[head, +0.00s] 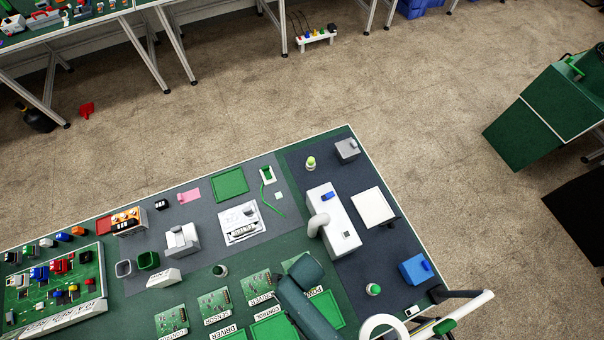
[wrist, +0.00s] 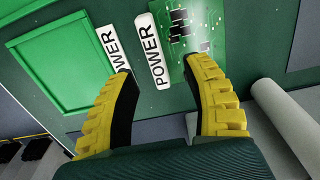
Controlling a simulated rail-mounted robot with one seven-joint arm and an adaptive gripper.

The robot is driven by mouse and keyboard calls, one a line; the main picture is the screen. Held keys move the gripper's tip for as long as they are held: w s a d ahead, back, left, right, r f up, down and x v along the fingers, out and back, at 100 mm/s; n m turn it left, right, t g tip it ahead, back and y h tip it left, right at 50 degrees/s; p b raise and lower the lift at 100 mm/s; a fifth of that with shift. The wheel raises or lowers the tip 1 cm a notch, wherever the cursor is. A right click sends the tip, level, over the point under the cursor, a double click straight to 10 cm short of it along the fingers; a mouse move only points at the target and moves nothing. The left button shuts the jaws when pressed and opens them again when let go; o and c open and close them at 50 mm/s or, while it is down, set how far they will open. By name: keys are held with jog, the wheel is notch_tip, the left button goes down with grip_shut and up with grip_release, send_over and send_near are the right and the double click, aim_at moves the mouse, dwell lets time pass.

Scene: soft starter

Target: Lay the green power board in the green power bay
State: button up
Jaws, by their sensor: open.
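The green power board (wrist: 208,22), with black parts and a white POWER label (wrist: 150,50), lies flat at the top of the wrist view. In the head view my arm mostly hides it; a sliver of green board (head: 291,263) shows. The green power bay (wrist: 62,68), a framed rectangle with its own POWER label, is left of the board in the wrist view. It also shows partly in the head view (head: 330,307). My gripper (wrist: 160,68) is open and empty, its yellow fingers spread. The right fingertip overlaps the board's near edge in the picture; I cannot tell whether they touch.
Other labelled boards, sensor (head: 213,301) and driver (head: 256,286), lie in a row to the left. A white device with a curved pipe (head: 335,222) stands behind. A green-capped bottle (head: 373,289) and a blue box (head: 415,268) stand right.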

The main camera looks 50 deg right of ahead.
jog(key=f, duration=0.4)
jog(key=shift+s+a+f, duration=0.1)
jog(key=shift+s+f, duration=0.1)
jog(key=shift+f, duration=0.1)
grip_shut()
